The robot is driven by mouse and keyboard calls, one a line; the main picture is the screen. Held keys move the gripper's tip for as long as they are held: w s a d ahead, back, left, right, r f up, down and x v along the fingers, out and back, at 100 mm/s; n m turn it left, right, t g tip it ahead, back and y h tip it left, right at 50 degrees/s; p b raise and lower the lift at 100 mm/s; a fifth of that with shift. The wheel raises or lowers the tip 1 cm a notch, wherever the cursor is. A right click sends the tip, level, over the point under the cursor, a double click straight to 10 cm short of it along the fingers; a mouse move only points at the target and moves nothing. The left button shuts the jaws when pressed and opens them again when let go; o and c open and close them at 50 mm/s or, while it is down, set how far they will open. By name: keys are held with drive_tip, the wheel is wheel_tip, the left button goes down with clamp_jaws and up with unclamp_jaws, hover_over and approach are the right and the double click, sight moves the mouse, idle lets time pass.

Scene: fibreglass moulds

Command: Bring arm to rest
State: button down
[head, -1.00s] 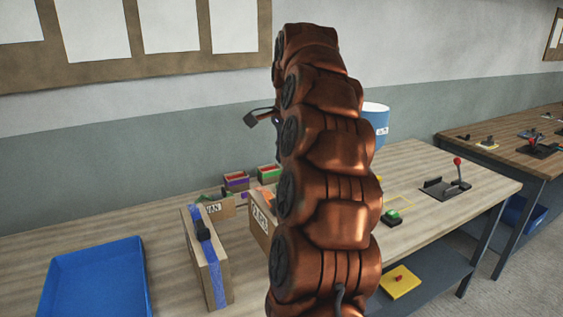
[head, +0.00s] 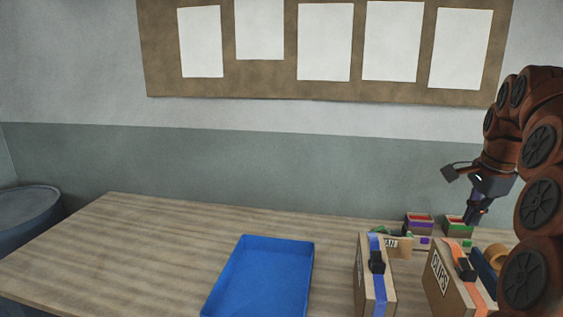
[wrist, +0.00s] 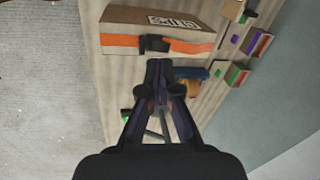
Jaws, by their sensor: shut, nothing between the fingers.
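My gripper (head: 478,212) hangs at the right of the head view, at the end of my copper-coloured arm, pointing down above the right part of the workbench. In the wrist view my gripper (wrist: 159,66) has its fingertips together with nothing between them. Below it and just beyond its tips lies the cardboard box marked CLIPS (wrist: 130,27), with an orange strap and black buckle. That box (head: 439,283) also stands at the lower right of the head view. Whether the fingertips touch anything cannot be told, but no contact shows.
A blue tray (head: 303,258) lies on the workbench (head: 120,245). A box with a blue strap (head: 362,275) stands right of it. Small bins, one purple (head: 419,226) and one green (head: 459,229), are behind. A roll of tape (head: 497,256) is near my arm. The bench's left is clear.

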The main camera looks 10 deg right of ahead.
drive_tip(key=s+a+f+n+g, duration=0.1)
drive_tip(key=s+a+f+n, duration=0.15)
drive_tip(key=a, duration=0.45)
drive_tip(key=s+a+f+n, duration=0.2)
drive_tip(key=a+n, duration=0.2)
drive_tip(key=a, duration=0.2)
drive_tip(key=s+a+f+n+g, duration=0.1)
drive_tip(key=s+a+f+n, duration=0.15)
drive_tip(key=a, duration=0.45)
drive_tip(key=s+a+f+n+g, duration=0.1)
drive_tip(key=s+a+f+n, duration=0.4)
drive_tip(key=s, duration=0.5)
drive_tip(key=s+a+f+n+g, duration=0.1)
drive_tip(key=s+a+f+n, duration=0.4)
drive_tip(key=s, duration=0.5)
wheel_tip(320, 180, down, 2)
drive_tip(key=shift+s+a+f, duration=0.1)
drive_tip(key=shift+s+a, duration=0.2)
drive_tip(key=shift+s, duration=0.1)
